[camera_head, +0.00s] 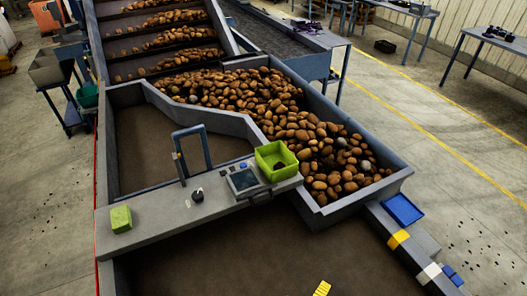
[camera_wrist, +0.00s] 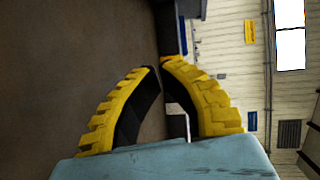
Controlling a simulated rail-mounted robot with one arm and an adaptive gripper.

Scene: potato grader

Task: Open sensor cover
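A dark blue upright frame (camera_head: 192,151) stands on the grey cross beam in the head view. A small dark panel with a light rim (camera_head: 243,181) and a black knob (camera_head: 197,196) are on the same beam. I cannot tell which part is the sensor cover. My gripper (camera_head: 321,288) shows only as a yellow fingertip at the bottom edge, well apart from the beam. In the wrist view the two yellow and black fingers (camera_wrist: 161,66) curve together until their tips nearly meet. Nothing is seen held between them.
The grey beam (camera_head: 160,219) carries a green sponge-like block (camera_head: 121,219) and a lime green bin (camera_head: 268,173). Behind it lies a trough full of potatoes. A blue tray (camera_head: 403,209) and yellow block (camera_head: 397,239) are on the right ledge. The brown surface in front is clear.

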